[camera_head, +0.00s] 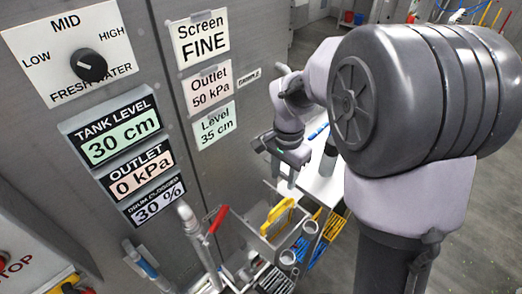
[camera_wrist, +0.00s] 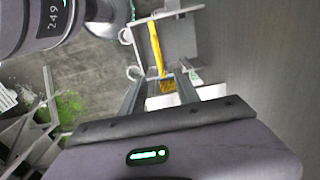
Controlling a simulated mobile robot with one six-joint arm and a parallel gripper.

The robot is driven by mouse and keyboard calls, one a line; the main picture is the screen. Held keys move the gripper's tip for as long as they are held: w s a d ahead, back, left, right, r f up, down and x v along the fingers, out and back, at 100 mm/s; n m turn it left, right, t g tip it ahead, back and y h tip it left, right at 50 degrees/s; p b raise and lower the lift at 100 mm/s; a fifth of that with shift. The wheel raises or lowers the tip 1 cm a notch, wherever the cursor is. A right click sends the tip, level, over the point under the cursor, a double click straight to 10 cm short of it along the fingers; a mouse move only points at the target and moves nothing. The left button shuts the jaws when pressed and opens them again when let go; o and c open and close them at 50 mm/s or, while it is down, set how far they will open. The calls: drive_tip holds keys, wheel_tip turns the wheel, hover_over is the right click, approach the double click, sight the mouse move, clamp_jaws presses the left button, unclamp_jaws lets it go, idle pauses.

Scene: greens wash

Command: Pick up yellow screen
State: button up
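A yellow screen (camera_head: 278,216) stands edge-up, tilted, in a grey open trough below the wall panel in the head view. In the wrist view a long yellow piece (camera_wrist: 156,46), apparently this screen, lies ahead between my fingers, with a yellow-orange patch at its near end. My gripper (camera_head: 284,175) is above the trough, pointing down, apart from the screen. In the wrist view the two fingers of my gripper (camera_wrist: 160,92) are spread, with nothing clearly held between them. The lower part of the screen is hidden by the trough wall.
Blue and yellow pieces (camera_head: 302,250) sit right of the trough. A red-handled valve (camera_head: 218,219) and grey pipes stand at its left. A white table (camera_head: 322,185) is behind. The wall panel (camera_head: 165,60) with labels and a knob rises at left.

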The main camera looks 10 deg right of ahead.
drive_tip(key=b, duration=0.4)
approach(278, 213)
drive_tip(key=f, duration=0.5)
drive_tip(key=shift+d+f, duration=0.25)
drive_tip(key=shift+d, duration=0.1)
drive_tip(key=f, duration=0.1)
drive_tip(key=f+b, duration=0.1)
drive_tip(key=f, duration=0.1)
drive_tip(key=f+b, duration=0.1)
drive_tip(key=f, duration=0.1)
drive_tip(key=shift+w+a, duration=0.1)
drive_tip(key=shift+a, duration=0.2)
drive_tip(key=shift+r, duration=0.15)
drive_tip(key=shift+c, duration=0.7)
clamp_jaws()
